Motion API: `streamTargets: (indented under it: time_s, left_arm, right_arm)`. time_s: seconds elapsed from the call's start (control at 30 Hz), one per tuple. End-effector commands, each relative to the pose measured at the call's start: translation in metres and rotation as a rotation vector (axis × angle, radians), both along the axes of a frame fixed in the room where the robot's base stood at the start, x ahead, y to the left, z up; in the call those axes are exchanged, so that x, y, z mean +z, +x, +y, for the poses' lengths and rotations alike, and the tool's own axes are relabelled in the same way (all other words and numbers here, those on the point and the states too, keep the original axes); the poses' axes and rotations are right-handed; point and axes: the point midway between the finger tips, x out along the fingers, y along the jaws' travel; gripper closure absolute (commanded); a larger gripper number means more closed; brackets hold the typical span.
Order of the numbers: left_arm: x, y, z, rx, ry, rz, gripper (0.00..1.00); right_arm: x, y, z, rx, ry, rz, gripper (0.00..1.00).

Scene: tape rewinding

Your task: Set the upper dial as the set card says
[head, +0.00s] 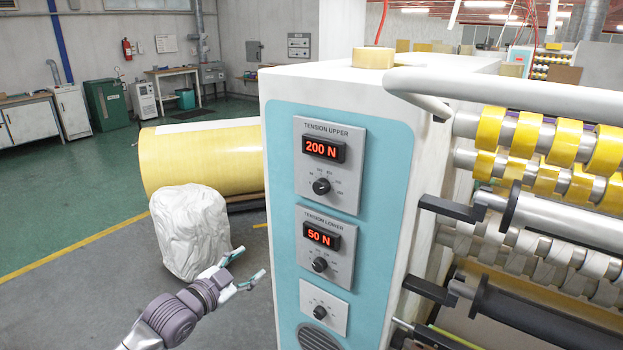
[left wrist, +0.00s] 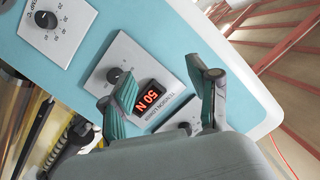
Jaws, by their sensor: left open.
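The upper dial (head: 321,186) is a black knob on the TENSION UPPER panel (head: 345,190), under a red display (head: 323,149) reading 200 N. My left gripper (head: 250,263) is open and empty, left of the machine and lower than this dial, apart from it. In the left wrist view its open fingers (left wrist: 158,70) stand in front of the lower panel, whose display (left wrist: 150,101) reads 50 N. A knob that looks like the upper dial (left wrist: 184,128) shows partly behind the gripper. I cannot make out a set card. My right gripper is not in view.
The lower dial (head: 320,264) and a smaller dial plate (head: 323,307) sit below on the same teal face. Rollers with yellow tape (head: 560,142) and black arms jut out at the right. A white covered bundle (head: 190,230) stands behind my left gripper.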

Motion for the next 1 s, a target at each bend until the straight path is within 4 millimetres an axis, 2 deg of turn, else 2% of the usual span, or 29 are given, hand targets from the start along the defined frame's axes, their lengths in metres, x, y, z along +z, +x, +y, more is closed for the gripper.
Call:
streamTargets:
  time_s: [0.03, 0.1, 0.2, 0.3, 0.47, 1.0]
  left_arm:
    - [0.053, -0.007, -0.014, -0.058, 0.021, -0.071, 0.39]
    - [0.099, -0.019, -0.03, -0.122, 0.042, -0.14, 0.39]
    - [0.141, -0.038, -0.047, -0.19, 0.066, -0.205, 0.39]
    - [0.16, -0.048, -0.056, -0.225, 0.081, -0.237, 0.39]
    - [0.166, -0.041, -0.068, -0.235, 0.081, -0.244, 0.39]
    - [0.165, 0.039, -0.135, -0.232, 0.081, -0.244, 0.39]
  right_arm:
    - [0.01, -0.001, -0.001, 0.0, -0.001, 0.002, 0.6]
    - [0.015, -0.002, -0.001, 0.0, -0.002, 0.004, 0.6]
    - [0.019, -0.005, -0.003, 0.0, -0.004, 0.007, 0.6]
    - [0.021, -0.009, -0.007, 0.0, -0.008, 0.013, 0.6]
    - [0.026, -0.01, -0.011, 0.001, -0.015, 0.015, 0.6]
    - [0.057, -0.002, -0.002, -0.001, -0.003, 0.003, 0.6]
